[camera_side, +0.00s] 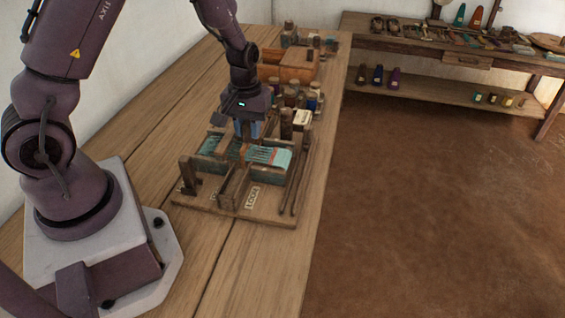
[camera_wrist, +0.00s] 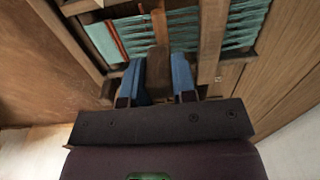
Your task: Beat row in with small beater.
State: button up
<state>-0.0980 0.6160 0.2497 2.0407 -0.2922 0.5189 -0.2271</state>
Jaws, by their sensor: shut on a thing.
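My gripper (camera_side: 246,130) points down over the small loom (camera_side: 232,200) on the bench. In the wrist view my gripper (camera_wrist: 158,72) has its two blue fingers shut on a brown wooden piece, which looks like the small beater's handle (camera_wrist: 158,66). Teal warp threads (camera_side: 268,156) with reddish-brown lines across them are stretched on the loom; they also show in the wrist view (camera_wrist: 105,42). The beater's lower end is hidden by the gripper and loom parts, so I cannot tell whether it touches the row.
Spools and jars (camera_side: 300,96) and a wooden box (camera_side: 288,66) stand behind the loom. Thin dark sticks (camera_side: 294,184) lie along its right side. A shelf table (camera_side: 450,40) stands across the floor. The bench in front of the loom is clear.

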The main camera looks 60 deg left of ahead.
jog(key=shift+w+d, duration=1.9)
jog(key=shift+o, duration=1)
jog(key=shift+w+d, duration=0.3)
jog(key=shift+s+a, duration=0.35)
jog(key=shift+c, duration=1)
jog(key=s+a, duration=0.5)
jog(key=shift+a, duration=0.15)
jog(key=shift+s, duration=0.1)
jog(key=o, duration=0.8)
